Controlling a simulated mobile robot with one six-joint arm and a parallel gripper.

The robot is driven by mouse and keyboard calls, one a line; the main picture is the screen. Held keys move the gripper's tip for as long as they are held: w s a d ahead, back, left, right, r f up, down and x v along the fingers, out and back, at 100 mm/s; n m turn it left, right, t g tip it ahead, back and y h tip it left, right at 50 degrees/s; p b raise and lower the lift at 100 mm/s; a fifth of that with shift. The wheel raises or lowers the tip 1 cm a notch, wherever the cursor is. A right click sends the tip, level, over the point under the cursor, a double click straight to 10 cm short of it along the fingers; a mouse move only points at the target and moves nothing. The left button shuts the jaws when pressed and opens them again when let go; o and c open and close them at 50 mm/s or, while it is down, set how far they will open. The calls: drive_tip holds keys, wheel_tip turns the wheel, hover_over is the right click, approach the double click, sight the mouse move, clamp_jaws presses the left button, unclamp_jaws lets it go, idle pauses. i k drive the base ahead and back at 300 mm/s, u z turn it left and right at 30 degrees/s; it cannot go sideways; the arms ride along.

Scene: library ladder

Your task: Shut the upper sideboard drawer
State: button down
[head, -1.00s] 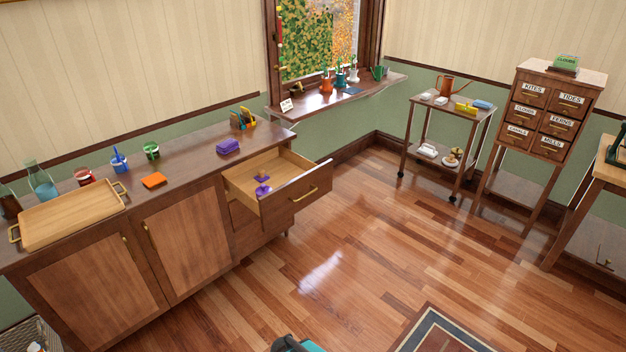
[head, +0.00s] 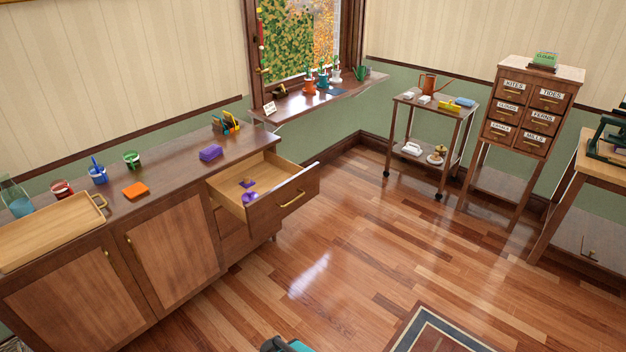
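The wooden sideboard (head: 190,175) stands along the wall at the left in the head view. Its upper drawer (head: 280,205) is pulled well out, with a brass handle (head: 293,199) on its front. A small purple thing (head: 249,196) lies inside the open drawer. A lower drawer (head: 232,222) beneath it looks shut. At the bottom edge of the view a dark and teal part of my own body shows, far from the drawer. My gripper's fingers cannot be made out.
The sideboard top holds a wooden tray (head: 50,232), an orange block (head: 135,190), a purple block (head: 210,152) and several small pots. Clear wooden floor (head: 320,260) lies before the drawer. A rug (head: 440,330) is at the lower right. A cart (head: 430,140) stands farther back.

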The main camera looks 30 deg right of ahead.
sight(283, 186)
drive_tip(key=i, duration=0.9)
drive_tip(key=u, duration=0.05)
